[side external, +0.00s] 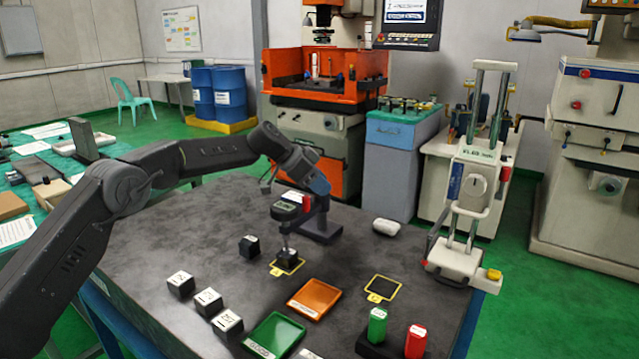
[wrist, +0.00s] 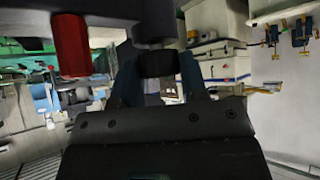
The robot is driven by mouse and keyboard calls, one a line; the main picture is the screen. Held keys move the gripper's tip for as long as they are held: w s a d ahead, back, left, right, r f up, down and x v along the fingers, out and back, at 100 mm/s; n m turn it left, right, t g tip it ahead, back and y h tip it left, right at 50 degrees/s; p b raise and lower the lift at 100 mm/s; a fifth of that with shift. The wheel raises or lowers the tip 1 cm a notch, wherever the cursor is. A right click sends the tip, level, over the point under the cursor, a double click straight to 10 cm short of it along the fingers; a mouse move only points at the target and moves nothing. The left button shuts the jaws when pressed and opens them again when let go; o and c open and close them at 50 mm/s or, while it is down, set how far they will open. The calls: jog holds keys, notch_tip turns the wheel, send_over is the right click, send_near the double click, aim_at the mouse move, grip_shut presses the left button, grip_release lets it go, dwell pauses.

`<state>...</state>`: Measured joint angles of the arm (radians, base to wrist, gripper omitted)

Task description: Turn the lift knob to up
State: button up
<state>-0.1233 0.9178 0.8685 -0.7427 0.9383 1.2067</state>
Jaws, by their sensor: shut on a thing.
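My gripper (side external: 318,186) reaches in from the left to the top of a small gauge stand on the dark table. In the wrist view my gripper (wrist: 159,72) has its two blue fingers shut on a black round knob (wrist: 158,64), one finger on each side. The knob is hidden in the side view, and I cannot read an up mark or its turn. The gauge (side external: 287,208), with a small display, stands over a dark block (side external: 288,261) on a yellow-edged pad. A red part (side external: 306,203) sits beside the gauge; a red cylinder (wrist: 70,45) shows left of the fingers.
Several dark blocks with white-labelled tops (side external: 208,300) lie at the front left. An orange tray (side external: 315,298), a green tray (side external: 273,336) and green (side external: 377,325) and red (side external: 416,341) cylinders are in front. A white fixture (side external: 478,185) stands at the right table edge.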

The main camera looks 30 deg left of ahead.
jog(key=shift+d+n+t+y, duration=0.1)
jog(key=shift+n+t+y, duration=0.4)
jog(key=shift+n+y, duration=0.7)
jog(key=shift+d+n+t+y, duration=0.1)
jog(key=shift+n+t+y, duration=0.5)
jog(key=shift+n, duration=1)
jog(key=shift+a, duration=0.1)
jog(key=o, duration=0.9)
jog(key=shift+o, duration=0.2)
jog(key=v, duration=1.4)
jog(key=shift+d, duration=0.2)
